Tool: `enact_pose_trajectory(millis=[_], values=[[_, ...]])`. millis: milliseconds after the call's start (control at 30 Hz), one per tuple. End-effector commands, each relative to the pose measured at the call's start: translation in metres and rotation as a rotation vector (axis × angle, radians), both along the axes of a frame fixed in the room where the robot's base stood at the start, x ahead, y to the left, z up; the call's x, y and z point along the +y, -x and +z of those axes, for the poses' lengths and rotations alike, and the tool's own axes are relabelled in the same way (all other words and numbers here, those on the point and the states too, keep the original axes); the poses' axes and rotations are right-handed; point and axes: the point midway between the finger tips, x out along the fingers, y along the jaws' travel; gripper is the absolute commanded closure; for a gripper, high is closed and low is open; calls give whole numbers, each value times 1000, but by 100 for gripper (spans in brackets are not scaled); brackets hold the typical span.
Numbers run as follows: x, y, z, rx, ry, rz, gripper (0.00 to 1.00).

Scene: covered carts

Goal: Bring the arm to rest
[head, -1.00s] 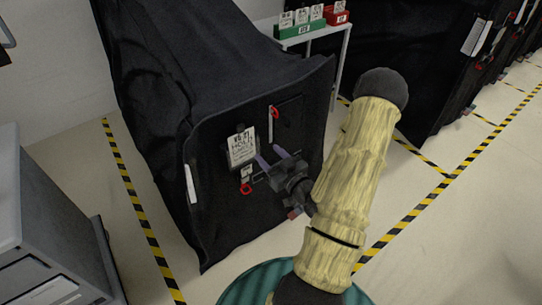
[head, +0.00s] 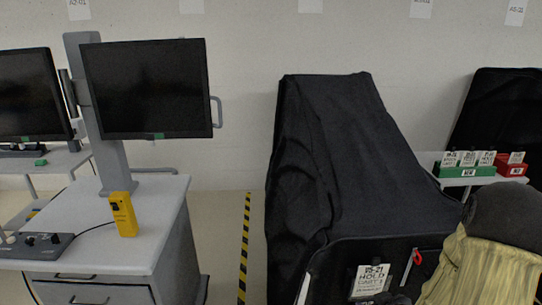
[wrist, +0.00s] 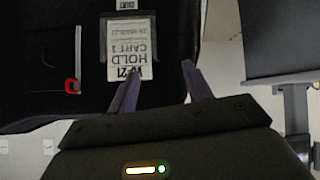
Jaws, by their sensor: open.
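My gripper (wrist: 160,74) shows in the wrist view with its two purple fingers spread apart and nothing held between them. Beyond the fingertips is the black covered cart (head: 335,180), with a white HOLD card (wrist: 132,45) in a pouch on its front, upside down in this view. The same card (head: 371,280) shows upright at the bottom of the head view. My tan-sleeved arm (head: 485,272) fills the lower right corner of the head view. The gripper's fingers cannot be made out there.
A grey workstation (head: 120,225) with a monitor (head: 147,88) and a yellow handheld device (head: 123,214) stands left. A red-handled pull (head: 416,258) is on the cart front. A shelf with green (head: 468,171) and red card boxes stands right. Floor shows beside the striped tape (head: 244,250).

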Motion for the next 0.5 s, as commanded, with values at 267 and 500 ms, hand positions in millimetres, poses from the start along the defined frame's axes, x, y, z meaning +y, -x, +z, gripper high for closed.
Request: enact_pose_trajectory(millis=[267, 500], values=[[35, 25, 38, 263, 56, -80, 50], [76, 68, 76, 462, 21, -177, 50]])
